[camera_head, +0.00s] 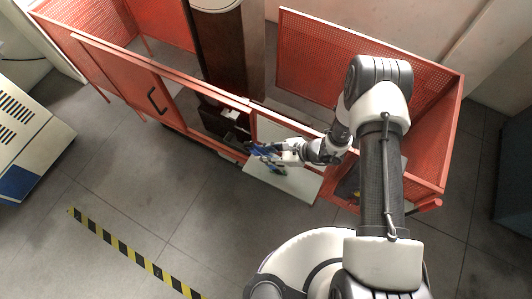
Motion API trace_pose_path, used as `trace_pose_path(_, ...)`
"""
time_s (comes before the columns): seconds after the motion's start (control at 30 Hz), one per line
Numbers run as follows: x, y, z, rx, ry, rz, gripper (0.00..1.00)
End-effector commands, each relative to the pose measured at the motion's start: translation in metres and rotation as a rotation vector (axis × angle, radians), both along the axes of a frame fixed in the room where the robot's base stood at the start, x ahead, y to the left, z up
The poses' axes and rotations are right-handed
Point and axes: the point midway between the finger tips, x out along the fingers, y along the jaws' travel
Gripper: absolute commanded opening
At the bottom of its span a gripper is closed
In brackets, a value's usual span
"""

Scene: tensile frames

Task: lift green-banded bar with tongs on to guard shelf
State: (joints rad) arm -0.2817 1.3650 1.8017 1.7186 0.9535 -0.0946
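My gripper (262,151) is at the front of the red guard, at the end of my arm reaching in from the right. It is small in view, and I cannot tell whether its fingers are open or shut. Something blue, possibly the tongs (266,149), shows at the gripper's fingertips. A small green and blue piece (279,169) shows just below it, over the pale shelf (299,186); it may be the green-banded bar, but I cannot tell whether it touches the shelf. The shelf sticks out from the guard's front.
The red perforated guard (345,50) surrounds a dark column (228,50). Its door with a black handle (157,99) is at the left. Small items (231,114) lie in a dark opening left of the gripper. A cabinet (25,125) stands far left. The floor between is clear, with a yellow-black stripe (130,252).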

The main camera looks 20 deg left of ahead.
Motion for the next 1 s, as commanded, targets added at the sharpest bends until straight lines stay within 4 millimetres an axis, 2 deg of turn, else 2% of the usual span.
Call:
trace_pose_path(0.57,0.0,0.0,0.002,0.0,0.0,0.0,0.21)
trace_pose_path(1.0,0.0,0.0,0.067,0.0,-0.001,0.0,0.21)
